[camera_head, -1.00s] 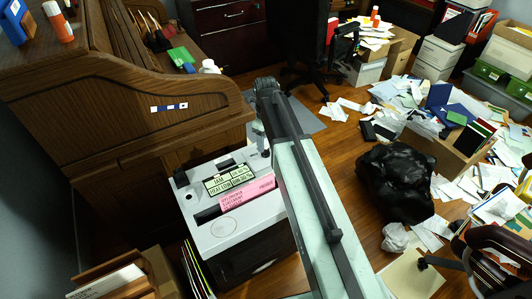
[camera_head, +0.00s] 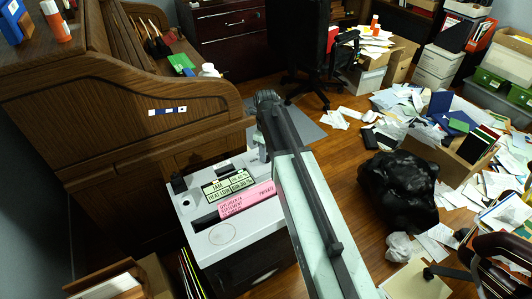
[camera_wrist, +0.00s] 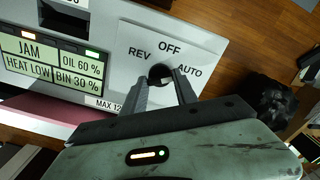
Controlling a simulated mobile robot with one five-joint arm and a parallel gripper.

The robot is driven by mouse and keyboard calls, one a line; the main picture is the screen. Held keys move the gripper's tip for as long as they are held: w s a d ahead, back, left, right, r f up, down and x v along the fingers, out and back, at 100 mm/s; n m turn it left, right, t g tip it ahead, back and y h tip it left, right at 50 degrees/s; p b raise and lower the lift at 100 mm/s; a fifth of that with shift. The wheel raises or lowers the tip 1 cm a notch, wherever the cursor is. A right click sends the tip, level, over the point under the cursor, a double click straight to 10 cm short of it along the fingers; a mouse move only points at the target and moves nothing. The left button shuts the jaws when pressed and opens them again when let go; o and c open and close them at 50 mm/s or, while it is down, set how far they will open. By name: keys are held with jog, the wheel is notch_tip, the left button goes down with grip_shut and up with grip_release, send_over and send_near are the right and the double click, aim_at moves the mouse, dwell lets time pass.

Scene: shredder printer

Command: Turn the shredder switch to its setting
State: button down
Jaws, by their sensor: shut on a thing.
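The shredder (camera_head: 262,222) is a white-topped machine with a dark body, beside the wooden desk. In the wrist view its panel shows a dark round switch (camera_wrist: 159,72) below the printed words REV, OFF and AUTO. My gripper (camera_wrist: 162,80) is at the switch, one finger on each side, shut on it. A small pale mark shows on the switch, but its exact direction is hard to read. The display (camera_wrist: 52,57) reads JAM, HEAT LOW, OIL 60 % and BIN 30 %. In the head view my arm hides the switch.
The wooden desk (camera_head: 110,125) stands close behind and left. A black bag (camera_head: 398,190), scattered papers and boxes lie to the right. Folders (camera_head: 190,271) stand at the shredder's front left.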

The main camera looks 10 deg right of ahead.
jog(key=n, duration=1.7)
jog(key=shift+a+n, duration=0.1)
jog(key=shift+n, duration=0.3)
jog(key=n, duration=0.5)
jog(key=shift+n, duration=0.3)
jog(key=c, duration=1)
grip_release()
jog(key=shift+o, duration=0.2)
